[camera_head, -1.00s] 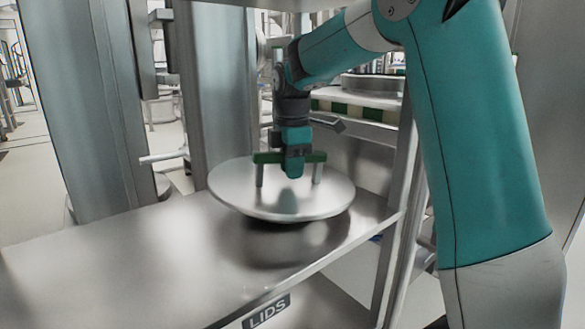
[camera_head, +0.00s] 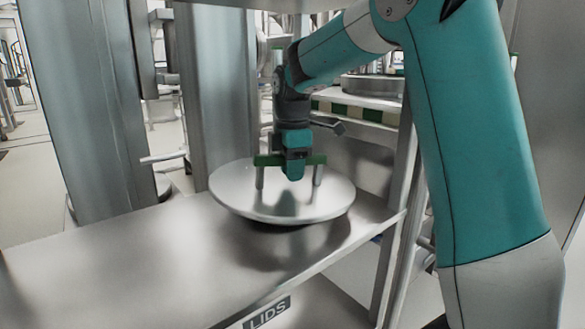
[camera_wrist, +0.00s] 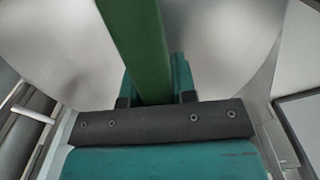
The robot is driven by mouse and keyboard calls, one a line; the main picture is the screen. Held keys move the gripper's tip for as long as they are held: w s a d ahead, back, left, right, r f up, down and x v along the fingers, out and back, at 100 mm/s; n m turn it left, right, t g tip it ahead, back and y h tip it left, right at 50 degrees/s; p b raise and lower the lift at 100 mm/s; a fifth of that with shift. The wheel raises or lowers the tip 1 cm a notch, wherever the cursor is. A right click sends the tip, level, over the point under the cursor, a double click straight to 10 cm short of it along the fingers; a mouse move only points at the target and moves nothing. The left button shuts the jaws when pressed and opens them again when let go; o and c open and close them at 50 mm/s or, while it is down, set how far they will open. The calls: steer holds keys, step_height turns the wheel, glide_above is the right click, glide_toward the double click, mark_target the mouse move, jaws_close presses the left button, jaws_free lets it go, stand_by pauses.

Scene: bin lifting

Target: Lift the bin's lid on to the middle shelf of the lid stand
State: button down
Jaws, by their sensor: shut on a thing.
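The lid (camera_head: 235,198) is a round, shiny metal disc with a green bar handle (camera_head: 262,160) on two metal posts. My gripper (camera_head: 293,172) is shut on the middle of the handle from above. In the wrist view the green handle (camera_wrist: 143,50) runs between the fingers, with the lid's pale surface (camera_wrist: 60,60) behind it. The lid is over the far right part of a flat metal shelf (camera_head: 150,265) of the lid stand. Its dark underside and a shadow show below it; it looks slightly above the shelf, but the exact gap is unclear. The bin cannot be made out.
A label reading LIDS (camera_head: 267,312) is below the shelf's front edge. A stand post (camera_head: 393,250) rises at the shelf's right, near the lid. Thick grey columns (camera_head: 85,100) stand behind on the left. The shelf's left and front parts are bare.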

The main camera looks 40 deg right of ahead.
steer(key=shift+s+f, duration=0.1)
steer(key=shift+f, duration=0.5)
stand_by(0.3)
steer(key=c, duration=0.8)
jaws_free()
steer(key=shift+c, duration=0.2)
step_height(320, 180, up, 8)
steer(key=shift+f+p, duration=0.2)
steer(key=shift+p, duration=1.05)
